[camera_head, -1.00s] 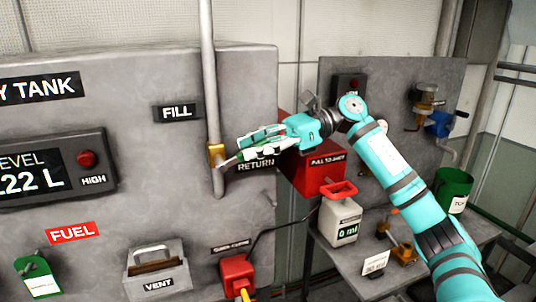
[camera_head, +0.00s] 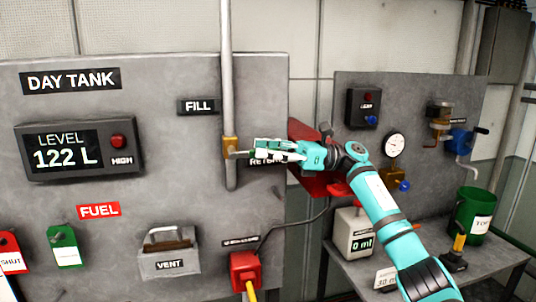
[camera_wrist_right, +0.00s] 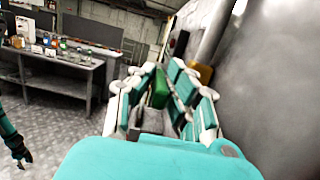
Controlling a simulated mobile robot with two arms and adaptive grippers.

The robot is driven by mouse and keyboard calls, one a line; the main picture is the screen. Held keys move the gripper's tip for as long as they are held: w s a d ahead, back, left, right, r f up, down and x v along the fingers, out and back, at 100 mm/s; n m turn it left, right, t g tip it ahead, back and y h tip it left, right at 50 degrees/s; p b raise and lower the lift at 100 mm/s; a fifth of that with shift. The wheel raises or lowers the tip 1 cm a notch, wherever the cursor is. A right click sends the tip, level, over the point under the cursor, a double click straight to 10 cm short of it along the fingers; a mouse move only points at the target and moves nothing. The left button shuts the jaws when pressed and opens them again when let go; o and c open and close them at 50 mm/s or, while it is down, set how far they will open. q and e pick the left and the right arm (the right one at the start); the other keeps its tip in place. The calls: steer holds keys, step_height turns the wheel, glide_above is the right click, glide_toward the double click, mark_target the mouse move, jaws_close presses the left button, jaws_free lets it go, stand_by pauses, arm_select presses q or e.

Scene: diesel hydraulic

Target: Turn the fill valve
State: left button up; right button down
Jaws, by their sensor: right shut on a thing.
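The fill valve has a brass body (camera_head: 231,147) on the vertical grey pipe, below the FILL label. Its short lever points right, toward my right gripper (camera_head: 256,150). The gripper's fingers are shut around the lever's green grip, close beside the brass body. In the right wrist view the green grip (camera_wrist_right: 160,88) sits between the fingers of my right gripper (camera_wrist_right: 168,100), and the brass body (camera_wrist_right: 204,73) shows just beyond. The fingers hide much of the lever. A teal and dark part at the left edge of the wrist view looks like my left arm; its jaws are unclear.
The day tank panel (camera_head: 150,105) carries a display (camera_head: 70,148) reading 122 L. The RETURN label and a red box (camera_head: 305,180) lie partly behind my right gripper and arm. A side table (camera_head: 460,262) holds a white container (camera_head: 354,232) and a green bin (camera_head: 473,215).

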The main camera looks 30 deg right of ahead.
steer(key=shift+r, duration=0.1)
steer(key=c, duration=1.4)
jaws_free()
steer(key=shift+o, duration=0.2)
steer(key=v, duration=1.2)
